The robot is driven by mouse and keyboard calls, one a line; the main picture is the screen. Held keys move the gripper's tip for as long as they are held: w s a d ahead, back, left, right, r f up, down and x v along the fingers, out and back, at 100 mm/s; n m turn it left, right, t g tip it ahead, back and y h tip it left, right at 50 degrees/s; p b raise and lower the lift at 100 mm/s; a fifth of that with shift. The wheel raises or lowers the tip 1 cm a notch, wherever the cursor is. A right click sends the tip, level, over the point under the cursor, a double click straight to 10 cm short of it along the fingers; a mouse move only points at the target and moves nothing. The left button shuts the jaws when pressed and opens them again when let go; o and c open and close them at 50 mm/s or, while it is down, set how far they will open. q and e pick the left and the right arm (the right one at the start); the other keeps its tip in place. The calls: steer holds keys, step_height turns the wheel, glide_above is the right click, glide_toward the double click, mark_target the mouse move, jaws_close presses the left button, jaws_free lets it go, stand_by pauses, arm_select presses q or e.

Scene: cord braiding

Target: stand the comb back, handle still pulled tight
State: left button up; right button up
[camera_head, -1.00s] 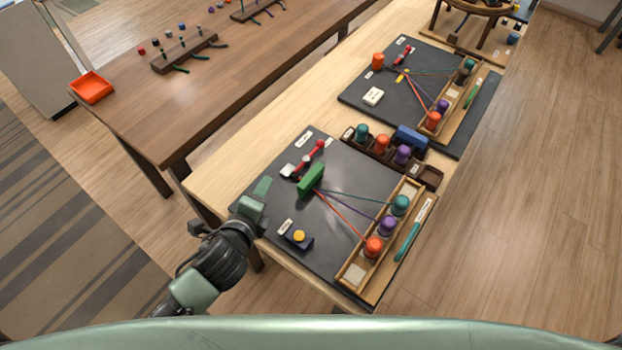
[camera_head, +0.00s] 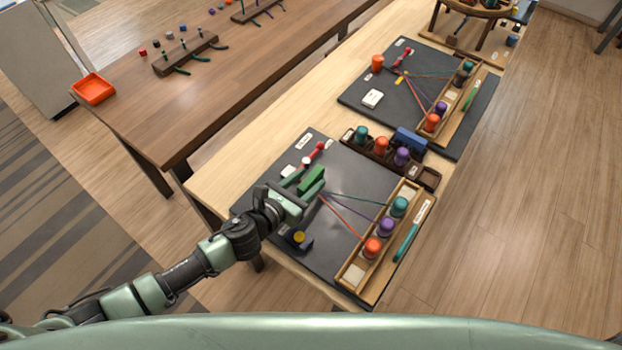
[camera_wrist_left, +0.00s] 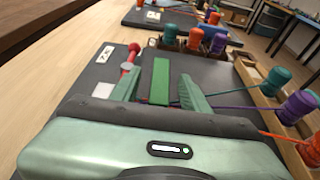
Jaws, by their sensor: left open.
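The comb, seen as an upright green block (camera_head: 311,180), stands on the near dark board where the cords meet; its teeth are not visible. My left gripper (camera_head: 301,191) is open at the comb. In the left wrist view the comb (camera_wrist_left: 160,80) shows between the two spread green fingers (camera_wrist_left: 158,92), with gaps on both sides. The red handle (camera_head: 316,151) with a pale block lies just beyond the comb. Orange, purple and teal cords (camera_head: 348,216) run straight from the comb area to spools. My right gripper is not in view.
The orange (camera_head: 372,247), purple (camera_head: 386,226) and teal spools (camera_head: 399,206) stand in a wooden tray (camera_head: 350,279) at right. A dark blue block with a yellow knob (camera_head: 300,240) sits near the arm. A spool rack (camera_head: 430,180) and second board (camera_head: 350,98) lie beyond.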

arm_select(q)
steer(key=shift+x, duration=0.9)
jaws_close()
